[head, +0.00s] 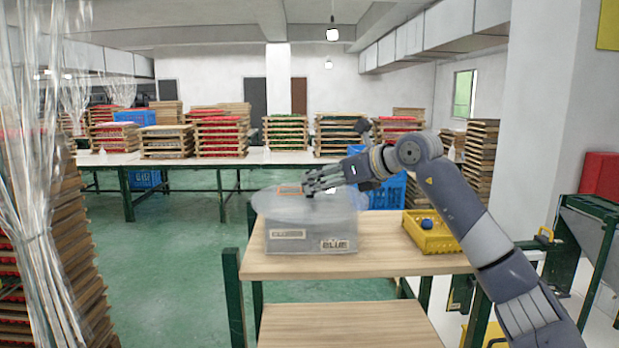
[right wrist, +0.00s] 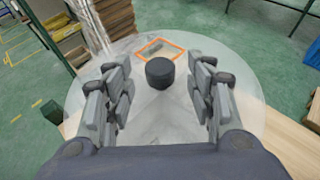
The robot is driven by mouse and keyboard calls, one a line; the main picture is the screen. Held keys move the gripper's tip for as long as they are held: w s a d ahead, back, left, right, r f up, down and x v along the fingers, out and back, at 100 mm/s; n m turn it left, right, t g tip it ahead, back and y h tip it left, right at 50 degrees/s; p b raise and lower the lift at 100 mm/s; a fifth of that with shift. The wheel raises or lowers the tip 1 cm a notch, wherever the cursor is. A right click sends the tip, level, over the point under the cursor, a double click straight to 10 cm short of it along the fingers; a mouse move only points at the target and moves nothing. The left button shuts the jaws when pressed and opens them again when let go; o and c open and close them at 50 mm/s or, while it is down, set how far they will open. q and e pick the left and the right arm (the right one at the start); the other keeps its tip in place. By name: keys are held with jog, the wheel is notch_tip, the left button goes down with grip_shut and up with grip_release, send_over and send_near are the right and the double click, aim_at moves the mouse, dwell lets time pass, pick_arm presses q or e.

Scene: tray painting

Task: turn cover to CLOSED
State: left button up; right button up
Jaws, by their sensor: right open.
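A round, see-through cover (head: 275,204) lies on top of a grey box (head: 300,243) on the wooden table. The box front has a "GLUE" label (head: 335,244) and another label (head: 288,235) too blurred to read surely. In the right wrist view the cover (right wrist: 250,120) has a dark round knob (right wrist: 160,72) at its middle and an orange-outlined square (right wrist: 178,45) beyond it. My right gripper (head: 314,184) is open over the cover. Its fingers stand on both sides of the knob, with gaps visible. My left gripper is not in view.
A yellow crate (head: 432,238) with a blue item stands right of the box on the same table (head: 385,262). Stacks of wooden trays (head: 220,137) fill a long table behind. A clear plastic curtain (head: 35,190) hangs at left. Green floor lies open between.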

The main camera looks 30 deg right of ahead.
aim_at(310, 182)
jog(key=x, duration=0.3)
jog(key=shift+w+a+p, duration=0.1)
jog(key=shift+w+p, duration=0.05)
jog(key=shift+p, duration=0.2)
jog(key=shift+w+a+f, duration=0.1)
jog(key=shift+w+f, duration=0.05)
jog(key=shift+w, duration=0.25)
jog(key=shift+f, duration=0.1)
jog(key=shift+w, duration=0.15)
jog(key=shift+c, duration=0.8)
grip_shut()
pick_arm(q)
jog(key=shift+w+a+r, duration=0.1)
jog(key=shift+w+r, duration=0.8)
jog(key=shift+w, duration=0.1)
